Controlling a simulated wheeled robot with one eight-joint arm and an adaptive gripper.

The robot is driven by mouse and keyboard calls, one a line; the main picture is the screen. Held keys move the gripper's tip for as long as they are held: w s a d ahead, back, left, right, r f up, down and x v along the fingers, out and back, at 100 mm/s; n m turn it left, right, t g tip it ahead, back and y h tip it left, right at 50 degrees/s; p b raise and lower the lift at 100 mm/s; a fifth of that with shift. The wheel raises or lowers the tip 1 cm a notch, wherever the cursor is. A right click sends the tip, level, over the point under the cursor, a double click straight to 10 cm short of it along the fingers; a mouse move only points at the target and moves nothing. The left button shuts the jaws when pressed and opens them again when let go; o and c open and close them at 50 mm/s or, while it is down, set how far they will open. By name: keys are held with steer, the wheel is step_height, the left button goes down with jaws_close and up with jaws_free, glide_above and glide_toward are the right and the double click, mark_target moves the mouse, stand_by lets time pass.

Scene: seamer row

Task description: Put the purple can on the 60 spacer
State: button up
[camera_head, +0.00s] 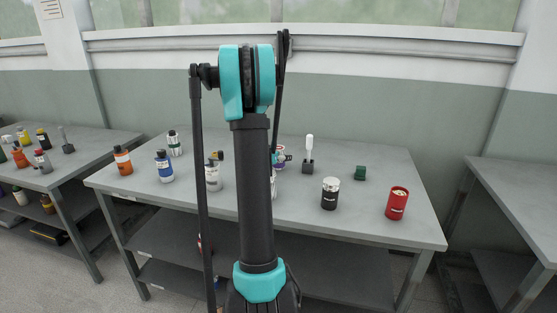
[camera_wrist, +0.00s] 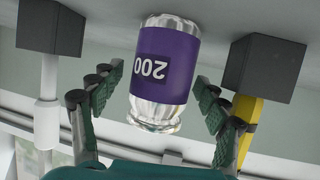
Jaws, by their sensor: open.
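The purple can (camera_wrist: 162,68) has silver ends and a "200" label. It appears upside down in the wrist view, standing on the grey table. My gripper (camera_wrist: 157,80) is open, with one green-padded finger on each side of the can and gaps visible between. In the head view my arm hides most of that spot; a small purple patch (camera_head: 280,163) shows beside the arm. I can read no "60" mark on any spacer, so I cannot tell which thing is the 60 spacer.
A dark block with a white handle (camera_wrist: 50,28) and one with a yellow handle (camera_wrist: 262,65) flank the can. On the table stand a black can (camera_head: 330,194), a red can (camera_head: 397,204), a green block (camera_head: 360,173) and several bottles.

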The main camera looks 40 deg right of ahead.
steer(key=shift+c, duration=0.6)
steer(key=c, duration=1.1)
steer(key=shift+o, duration=0.2)
steer(key=shift+r, duration=0.15)
